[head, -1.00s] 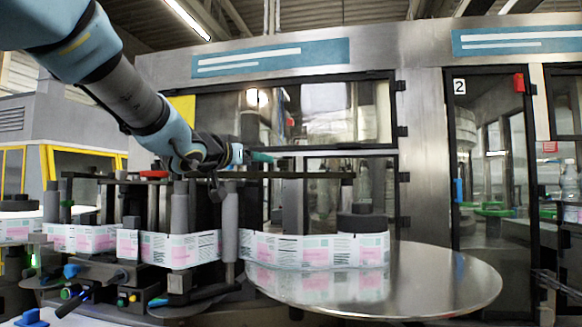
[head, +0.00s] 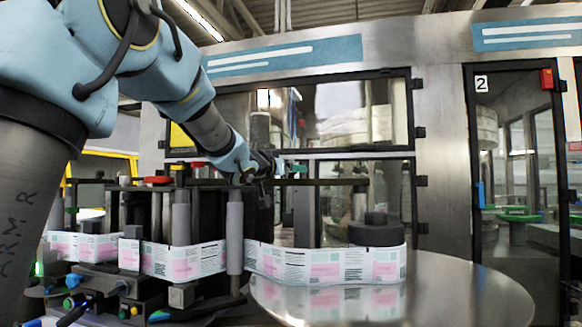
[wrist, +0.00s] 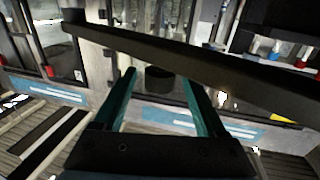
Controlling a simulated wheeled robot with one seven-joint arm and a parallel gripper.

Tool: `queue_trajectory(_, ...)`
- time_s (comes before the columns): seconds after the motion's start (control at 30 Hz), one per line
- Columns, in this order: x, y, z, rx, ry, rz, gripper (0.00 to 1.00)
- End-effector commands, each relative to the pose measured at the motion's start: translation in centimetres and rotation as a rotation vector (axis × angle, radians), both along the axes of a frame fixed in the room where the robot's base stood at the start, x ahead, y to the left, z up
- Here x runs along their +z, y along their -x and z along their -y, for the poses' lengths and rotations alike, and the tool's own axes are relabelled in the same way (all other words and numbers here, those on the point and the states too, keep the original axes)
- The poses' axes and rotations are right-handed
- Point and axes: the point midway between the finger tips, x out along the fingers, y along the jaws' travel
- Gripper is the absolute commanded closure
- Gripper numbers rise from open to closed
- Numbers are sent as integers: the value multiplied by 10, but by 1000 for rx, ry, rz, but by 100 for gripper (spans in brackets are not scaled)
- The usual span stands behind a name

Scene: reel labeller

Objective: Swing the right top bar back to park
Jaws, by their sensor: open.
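The right top bar (head: 335,182) is a dark, flat horizontal bar. In the head view it reaches right above the label strip, its free end over the round dark block on the steel disc. In the wrist view the bar (wrist: 240,76) crosses the upper picture at a slant. My gripper (head: 299,168) is by the bar, just above it in the head view. In the wrist view my gripper (wrist: 160,78) shows two teal fingers spread apart with nothing between them. Their tips lie close to the bar's lower edge; I cannot tell whether they touch.
A round steel disc (head: 455,290) carries a dark stepped block (head: 377,230) wrapped by a label strip (head: 300,265). Grey rollers (head: 235,230) stand upright left of it. The glazed machine cabinet (head: 440,150) stands behind. A red-topped part (head: 158,180) sits farther left.

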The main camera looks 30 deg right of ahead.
Motion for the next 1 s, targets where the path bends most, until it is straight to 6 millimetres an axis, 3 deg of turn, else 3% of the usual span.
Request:
queue_trajectory(0.4,0,-5,8,0,1,1,26)
queue_trajectory(1.0,0,-5,8,0,0,0,93)
